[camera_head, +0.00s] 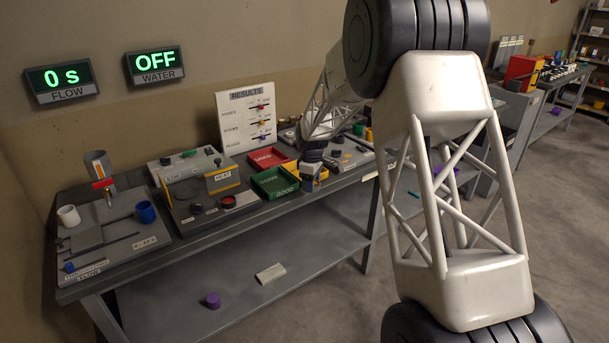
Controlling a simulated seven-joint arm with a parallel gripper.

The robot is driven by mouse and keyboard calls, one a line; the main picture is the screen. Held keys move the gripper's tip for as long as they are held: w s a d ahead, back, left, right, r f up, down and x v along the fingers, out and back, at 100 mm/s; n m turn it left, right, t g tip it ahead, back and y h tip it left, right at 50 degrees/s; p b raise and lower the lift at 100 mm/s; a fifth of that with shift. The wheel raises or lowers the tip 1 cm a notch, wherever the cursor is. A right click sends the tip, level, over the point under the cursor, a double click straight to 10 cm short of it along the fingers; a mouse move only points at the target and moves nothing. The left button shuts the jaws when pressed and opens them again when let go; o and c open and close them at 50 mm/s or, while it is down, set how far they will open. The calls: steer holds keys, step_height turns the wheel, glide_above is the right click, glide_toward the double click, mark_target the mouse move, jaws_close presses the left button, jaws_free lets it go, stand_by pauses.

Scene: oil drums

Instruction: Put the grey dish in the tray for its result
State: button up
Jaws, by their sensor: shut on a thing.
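My gripper (311,182) is small in view, pointing down at the bench's front edge, just right of the green tray. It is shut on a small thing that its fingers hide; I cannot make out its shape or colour. The green tray (275,183), labelled GOOD, looks empty. A red tray (267,157) lies behind it, its label too small to read. The results board (247,116) stands at the back with three rows of words and coloured marks. I cannot pick out the grey dish for certain.
A heat station (210,199) stands left of the trays. Further left is a flow station (104,232) with white and blue cups. Wall displays read 0 s (63,79) and OFF (155,64). A purple cylinder (212,300) and a pale block (270,273) lie on the lower shelf.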

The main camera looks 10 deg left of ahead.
steer(key=shift+w+d, duration=0.2)
steer(key=shift+d, duration=0.5)
steer(key=shift+w, duration=0.1)
steer(key=shift+w+a+f, duration=0.25)
steer(key=shift+w+a, duration=0.55)
steer(key=shift+w, duration=1.6)
steer(key=shift+w+a+f, duration=0.2)
steer(key=shift+w+a, duration=0.65)
steer(key=shift+w, duration=1.5)
steer(key=shift+w+a+f, duration=0.25)
steer(key=shift+w+a, duration=0.55)
steer(key=shift+w, duration=1.6)
steer(key=shift+w, duration=0.1)
steer(key=shift+w+a+f, duration=0.1)
steer(key=shift+w+f, duration=0.15)
steer(key=shift+f, duration=1.55)
steer(key=shift+f, duration=0.15)
